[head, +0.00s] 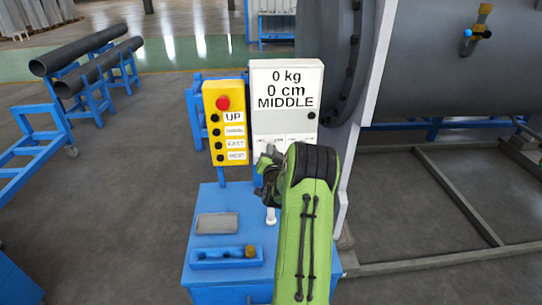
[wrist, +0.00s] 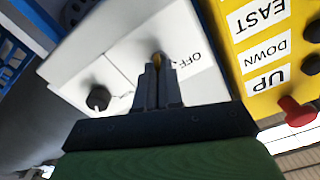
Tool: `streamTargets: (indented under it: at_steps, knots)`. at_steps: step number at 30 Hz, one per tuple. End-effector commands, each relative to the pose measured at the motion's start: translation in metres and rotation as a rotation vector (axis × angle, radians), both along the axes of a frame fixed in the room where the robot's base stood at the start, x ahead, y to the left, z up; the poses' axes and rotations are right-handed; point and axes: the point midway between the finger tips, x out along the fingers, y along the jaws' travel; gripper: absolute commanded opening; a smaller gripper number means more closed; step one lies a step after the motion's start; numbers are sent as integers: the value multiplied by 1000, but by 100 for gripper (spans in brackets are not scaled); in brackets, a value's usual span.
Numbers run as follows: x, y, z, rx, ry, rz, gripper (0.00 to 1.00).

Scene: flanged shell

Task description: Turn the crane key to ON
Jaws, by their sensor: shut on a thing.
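The white control box (head: 285,115) stands on the blue stand and reads "0 kg, 0 cm, MIDDLE". My gripper (head: 268,160) is at its lower front, partly hidden by my green arm. In the wrist view my gripper's fingers (wrist: 158,72) are close together against the face of the white box (wrist: 115,58). They are shut on the crane key (wrist: 158,57), of which only a small part shows at the tips. An "OFF" label (wrist: 195,58) is printed right beside the fingertips. The fingers hide the rest of the key and any ON label.
A yellow button panel (head: 225,125) with a red button stands just left of the white box. A black knob (wrist: 98,98) sticks out of the box near my fingers. The blue stand (head: 205,262) holds a grey plate (head: 217,223). A large flanged shell (head: 430,65) is behind to the right.

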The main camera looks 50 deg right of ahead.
Motion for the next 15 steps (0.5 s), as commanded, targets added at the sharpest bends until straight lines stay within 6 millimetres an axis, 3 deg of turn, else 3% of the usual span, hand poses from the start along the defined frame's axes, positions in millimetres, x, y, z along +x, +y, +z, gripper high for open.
streamTargets:
  at_steps: [15]
  knots:
    - [-1,-1,-1,219,-251,0,0]
